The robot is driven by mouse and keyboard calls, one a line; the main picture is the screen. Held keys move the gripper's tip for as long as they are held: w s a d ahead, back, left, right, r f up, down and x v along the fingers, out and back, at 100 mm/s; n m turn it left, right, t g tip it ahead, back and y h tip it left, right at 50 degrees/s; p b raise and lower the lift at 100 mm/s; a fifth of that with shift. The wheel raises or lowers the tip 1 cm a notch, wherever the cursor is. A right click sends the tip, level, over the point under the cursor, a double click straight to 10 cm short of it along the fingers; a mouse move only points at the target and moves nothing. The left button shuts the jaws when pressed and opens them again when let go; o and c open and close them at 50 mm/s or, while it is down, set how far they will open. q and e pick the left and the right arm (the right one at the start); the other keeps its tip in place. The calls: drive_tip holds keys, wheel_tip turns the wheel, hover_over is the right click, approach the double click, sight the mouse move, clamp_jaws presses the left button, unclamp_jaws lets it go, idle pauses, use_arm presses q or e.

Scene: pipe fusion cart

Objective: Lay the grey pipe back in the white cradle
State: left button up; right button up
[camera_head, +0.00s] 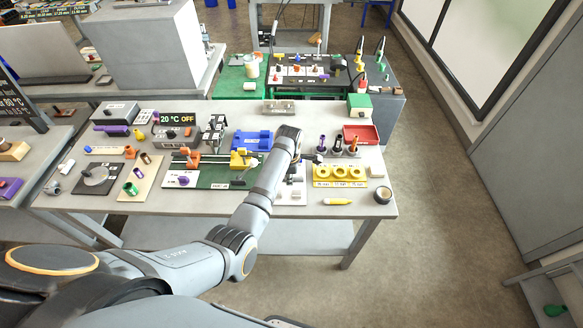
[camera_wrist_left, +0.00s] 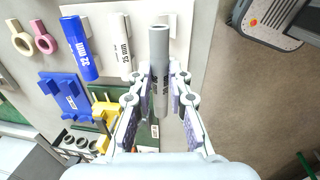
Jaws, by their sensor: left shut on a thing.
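The grey pipe (camera_wrist_left: 159,48) is between the fingers of my left gripper (camera_wrist_left: 160,95) in the left wrist view. Its upper end sticks out past the fingertips, and dark print shows on its side. In the head view my left gripper (camera_head: 296,158) is over the right middle of the table, and the pipe is largely hidden there. I cannot tell the pipe's height over the cradle. My right gripper is in neither view.
A blue tray (camera_head: 252,141) and a yellow clamp (camera_head: 243,159) on a green base stand left of the gripper. Upright pegs (camera_head: 338,146), a yellow ring plate (camera_head: 340,184) and a red tray (camera_head: 361,134) stand to the right. The table's front edge is close.

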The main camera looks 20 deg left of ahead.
use_arm(q)
drive_tip(key=shift+s+a+r, duration=0.1)
drive_tip(key=shift+s+r, duration=0.05)
drive_tip(key=shift+s, duration=0.15)
drive_tip(key=shift+w+f+b, duration=0.1)
drive_tip(key=shift+f+b, duration=0.2)
drive_tip(key=shift+f, duration=0.2)
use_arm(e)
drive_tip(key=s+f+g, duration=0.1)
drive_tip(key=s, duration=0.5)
use_arm(q)
drive_tip(key=f, duration=0.1)
drive_tip(key=f+b, duration=0.1)
drive_tip(key=shift+w+f, duration=0.4)
drive_tip(key=shift+s+f+b, duration=0.1)
drive_tip(key=shift+f+b, duration=0.25)
drive_tip(key=shift+f, duration=0.3)
wheel_tip(320, 180, down, 2)
drive_tip(key=shift+f+b, duration=0.15)
drive_tip(key=shift+b, duration=0.8)
drive_tip(key=shift+f, duration=0.3)
drive_tip(key=shift+f+b, duration=0.25)
drive_tip(key=shift+b, duration=0.1)
drive_tip(key=shift+s+f, duration=0.15)
drive_tip(key=shift+s, duration=0.05)
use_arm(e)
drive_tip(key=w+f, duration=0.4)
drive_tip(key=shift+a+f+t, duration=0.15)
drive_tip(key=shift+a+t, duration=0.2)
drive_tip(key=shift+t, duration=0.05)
